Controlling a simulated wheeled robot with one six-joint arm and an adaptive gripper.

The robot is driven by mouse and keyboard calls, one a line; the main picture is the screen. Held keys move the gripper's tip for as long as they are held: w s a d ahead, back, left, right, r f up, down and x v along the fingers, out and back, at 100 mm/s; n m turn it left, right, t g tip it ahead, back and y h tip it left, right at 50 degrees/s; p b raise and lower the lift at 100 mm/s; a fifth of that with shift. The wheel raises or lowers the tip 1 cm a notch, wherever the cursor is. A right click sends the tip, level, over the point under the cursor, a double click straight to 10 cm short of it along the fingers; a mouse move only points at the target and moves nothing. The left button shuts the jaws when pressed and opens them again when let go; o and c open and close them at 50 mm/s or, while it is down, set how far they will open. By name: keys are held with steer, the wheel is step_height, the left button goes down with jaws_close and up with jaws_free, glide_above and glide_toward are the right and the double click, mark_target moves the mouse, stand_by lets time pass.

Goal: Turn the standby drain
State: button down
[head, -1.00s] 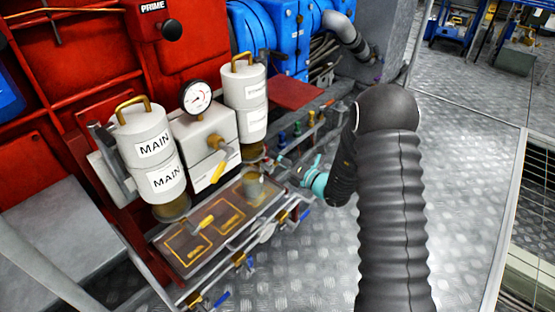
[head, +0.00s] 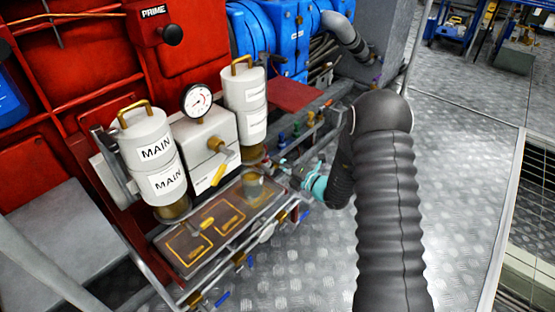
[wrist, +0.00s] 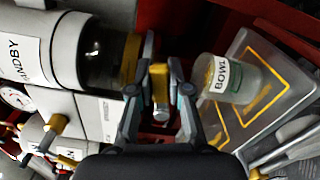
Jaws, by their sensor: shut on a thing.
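The standby filter (head: 245,105) is a white canister with a brass top handle. In the wrist view the standby filter (wrist: 50,45) lies sideways, with a dark clear bowl (wrist: 104,55) at its lower end. The standby drain (wrist: 159,76) is a small brass piece beside that bowl, with a silver round part near it. My gripper (wrist: 162,70) has a finger on each side of the brass piece and is shut on it. In the head view my gripper (head: 287,168) is beside the foot of the standby filter; the drain is hidden there.
A clear cup labelled BOWL (wrist: 228,78) stands on the tray (head: 180,262) close to my gripper. The main filter (head: 150,155), the gauge (head: 198,100) and a pipe rail with coloured valve levers surround the spot. Open metal floor (head: 460,190) lies to the right.

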steer(key=shift+d+f+m+p, duration=0.1)
steer(key=shift+f+m+p, duration=0.2)
steer(key=shift+m, duration=0.45)
steer(key=shift+f+m+p, duration=0.2)
steer(key=shift+f+m, duration=0.05)
steer(key=shift+m, duration=0.5)
steer(key=c, duration=1.1)
jaws_free()
steer(key=v, duration=1.1)
steer(key=shift+s+d, duration=0.25)
steer(key=shift+d, duration=0.1)
